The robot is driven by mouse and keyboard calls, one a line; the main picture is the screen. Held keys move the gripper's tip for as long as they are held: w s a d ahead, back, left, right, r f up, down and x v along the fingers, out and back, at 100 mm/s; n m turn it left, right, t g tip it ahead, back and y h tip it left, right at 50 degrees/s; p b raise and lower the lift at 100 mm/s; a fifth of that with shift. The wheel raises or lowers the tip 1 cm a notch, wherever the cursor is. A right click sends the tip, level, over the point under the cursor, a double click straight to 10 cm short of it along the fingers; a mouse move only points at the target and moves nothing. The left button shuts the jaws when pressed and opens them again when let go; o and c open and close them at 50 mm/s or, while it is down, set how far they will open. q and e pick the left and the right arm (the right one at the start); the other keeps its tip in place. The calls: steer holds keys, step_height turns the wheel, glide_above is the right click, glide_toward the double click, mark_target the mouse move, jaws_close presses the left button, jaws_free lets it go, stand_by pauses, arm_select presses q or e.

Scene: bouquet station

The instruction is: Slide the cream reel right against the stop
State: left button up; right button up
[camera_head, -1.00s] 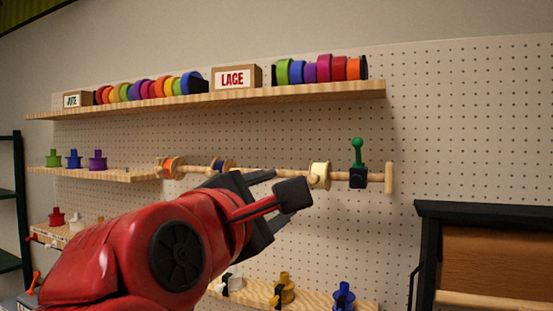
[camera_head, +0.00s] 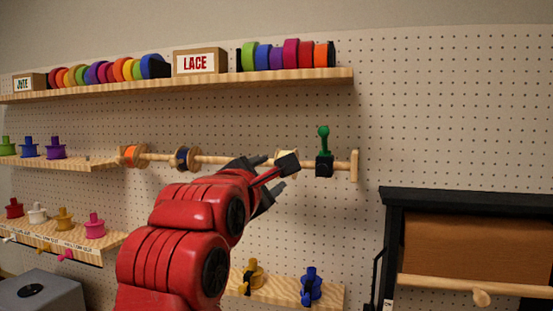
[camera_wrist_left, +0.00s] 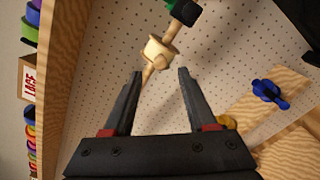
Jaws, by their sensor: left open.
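The cream reel (camera_head: 287,155) sits on a horizontal wooden rod (camera_head: 220,160), mostly hidden behind my left gripper (camera_head: 277,173) in the head view. In the left wrist view the cream reel (camera_wrist_left: 157,51) is just beyond the fingertips, in line with the gap. The stop (camera_head: 324,165) is a black block with a green knob to the reel's right. In the wrist view the stop (camera_wrist_left: 184,12) stands apart from the reel, with bare rod between. My left gripper (camera_wrist_left: 160,73) is open, its fingers apart with nothing gripped. My right gripper is not in view.
An orange reel (camera_head: 133,156) and a navy reel (camera_head: 186,158) sit further left on the rod. A wooden end disc (camera_head: 354,165) is right of the stop. A long shelf (camera_head: 200,86) runs above. A lower shelf (camera_head: 285,292) holds yellow and blue pieces.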

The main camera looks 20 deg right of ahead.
arm_select(q)
steer(key=p+x, duration=0.1)
steer(key=x, duration=0.4)
jaws_close()
steer(key=shift+d, duration=0.1)
stand_by(1.3)
